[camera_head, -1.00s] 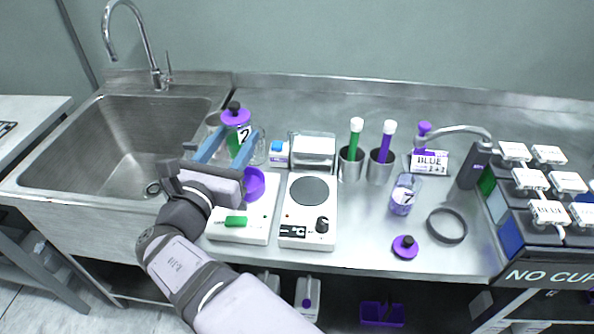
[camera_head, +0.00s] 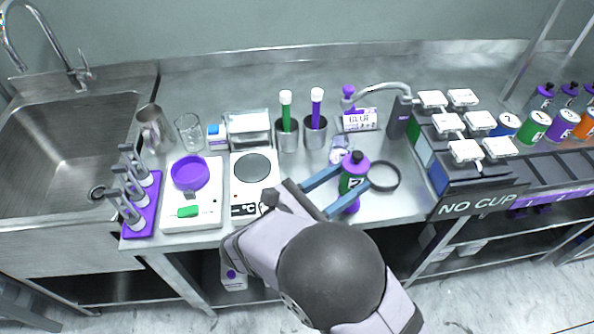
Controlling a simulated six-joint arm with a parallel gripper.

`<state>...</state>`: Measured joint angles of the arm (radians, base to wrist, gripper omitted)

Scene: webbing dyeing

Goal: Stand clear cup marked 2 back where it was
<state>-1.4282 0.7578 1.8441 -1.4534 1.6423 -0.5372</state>
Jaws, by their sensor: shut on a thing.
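My gripper (camera_head: 349,189) is shut on the clear cup marked 2 (camera_head: 351,178), its blue fingers on either side of it. The cup looks upright, with a green band or contents, a white mark, and a purple lid (camera_head: 355,157) topped by a black knob. It shows over the right front of the steel bench; I cannot tell its height above the surface. Another clear cup (camera_head: 340,145) with purplish contents stands just behind it, partly covered in the picture. A loose purple lid (camera_head: 352,206) shows partly below the held cup.
A dark ring (camera_head: 384,177) lies right of the held cup. A scale with a purple dish (camera_head: 190,172), a hotplate (camera_head: 252,167) and an empty beaker (camera_head: 189,132) stand left.

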